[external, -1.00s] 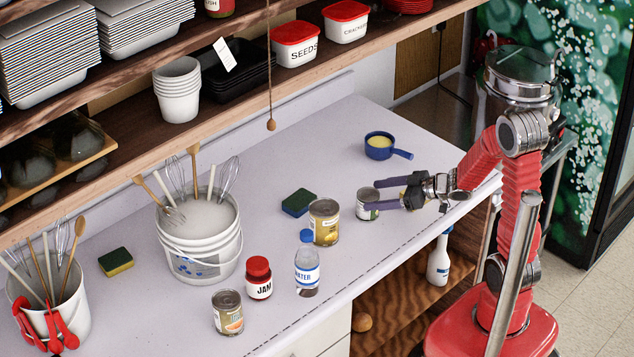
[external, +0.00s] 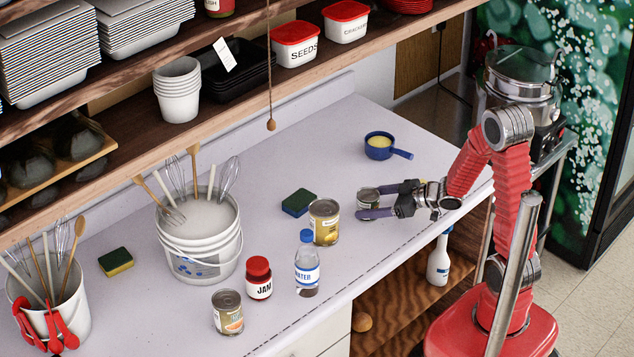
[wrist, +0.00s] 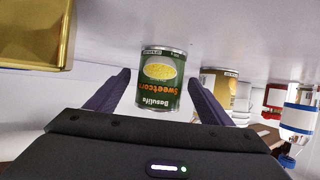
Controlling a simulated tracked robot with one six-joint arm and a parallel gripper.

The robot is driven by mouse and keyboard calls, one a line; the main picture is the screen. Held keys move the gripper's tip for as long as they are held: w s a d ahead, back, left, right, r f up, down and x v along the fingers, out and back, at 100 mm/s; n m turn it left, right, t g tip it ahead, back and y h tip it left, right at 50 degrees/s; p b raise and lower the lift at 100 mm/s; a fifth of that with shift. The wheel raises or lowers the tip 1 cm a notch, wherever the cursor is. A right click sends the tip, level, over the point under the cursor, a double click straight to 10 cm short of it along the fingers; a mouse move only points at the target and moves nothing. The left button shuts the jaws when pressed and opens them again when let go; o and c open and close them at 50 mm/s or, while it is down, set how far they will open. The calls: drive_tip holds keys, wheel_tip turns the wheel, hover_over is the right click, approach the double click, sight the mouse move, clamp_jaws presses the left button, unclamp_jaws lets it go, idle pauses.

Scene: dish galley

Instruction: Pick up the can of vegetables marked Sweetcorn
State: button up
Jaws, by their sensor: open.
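The Sweetcorn can (wrist: 160,82) is green with a yellow corn picture, and its label appears upside down in the wrist view. In the external view the can (external: 368,196) stands on the pale counter (external: 330,150) near its right part, partly covered by a finger. My gripper (external: 367,204) is open and low over the counter, reaching in from the right. In the wrist view its two dark fingers (wrist: 158,78) lie on either side of the can, with a visible gap at each side.
A larger yellow-labelled can (external: 324,223) stands to the left, with a sponge (external: 298,203) behind it. A water bottle (external: 307,268), jam jar (external: 258,278) and another can (external: 228,312) are farther left. A blue pan (external: 379,148) sits behind.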

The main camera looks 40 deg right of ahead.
drive_tip(key=shift+x, duration=2.55)
drive_tip(key=shift+c, duration=0.5)
drive_tip(key=shift+r, duration=0.1)
drive_tip(key=c, duration=1.4)
drive_tip(key=shift+r, duration=5.05)
